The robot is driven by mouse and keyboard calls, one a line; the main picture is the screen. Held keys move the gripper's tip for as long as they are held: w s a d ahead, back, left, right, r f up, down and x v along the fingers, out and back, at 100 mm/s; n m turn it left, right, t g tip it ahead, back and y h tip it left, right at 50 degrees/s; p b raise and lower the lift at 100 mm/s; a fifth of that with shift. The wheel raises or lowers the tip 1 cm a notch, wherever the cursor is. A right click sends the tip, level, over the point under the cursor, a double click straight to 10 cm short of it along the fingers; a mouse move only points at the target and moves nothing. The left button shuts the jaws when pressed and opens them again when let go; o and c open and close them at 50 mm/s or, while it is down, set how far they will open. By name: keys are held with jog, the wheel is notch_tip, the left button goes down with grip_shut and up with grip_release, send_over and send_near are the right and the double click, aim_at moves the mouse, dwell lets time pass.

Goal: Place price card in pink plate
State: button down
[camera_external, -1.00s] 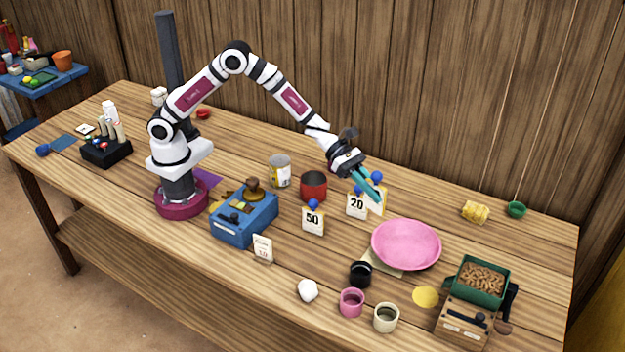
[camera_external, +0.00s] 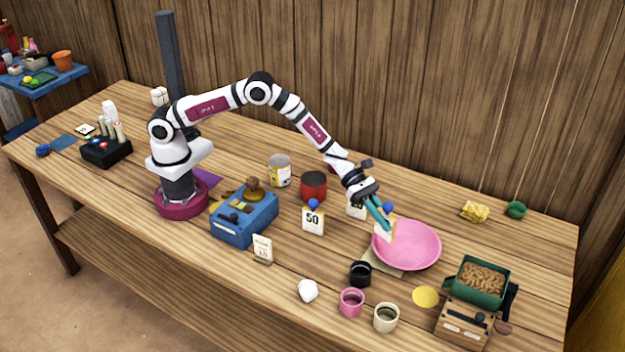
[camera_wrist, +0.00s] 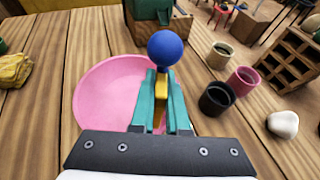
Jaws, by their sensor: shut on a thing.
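My gripper (camera_external: 380,217) is shut on a price card (camera_external: 389,229) with a blue ball on top. The card is over the left part of the pink plate (camera_external: 415,246); I cannot tell whether it touches the plate. In the wrist view the blue ball and the card's yellow edge (camera_wrist: 160,100) show between the teal fingers, with the pink plate (camera_wrist: 100,95) below and to the left. Another price card marked 50 (camera_external: 313,221) stands left of the plate. A further card (camera_external: 355,208) is partly hidden behind my gripper.
A black cup (camera_external: 360,274), pink cup (camera_external: 351,302) and cream cup (camera_external: 386,318) stand in front of the plate. A red pot (camera_external: 313,186) is behind the 50 card. A green tray (camera_external: 482,281) stands at the right. The table behind the plate is mostly clear.

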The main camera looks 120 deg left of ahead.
jog(key=shift+f, duration=0.35)
jog(key=shift+f, duration=0.2)
jog(key=shift+f, duration=0.3)
jog(key=c, duration=0.9)
grip_release()
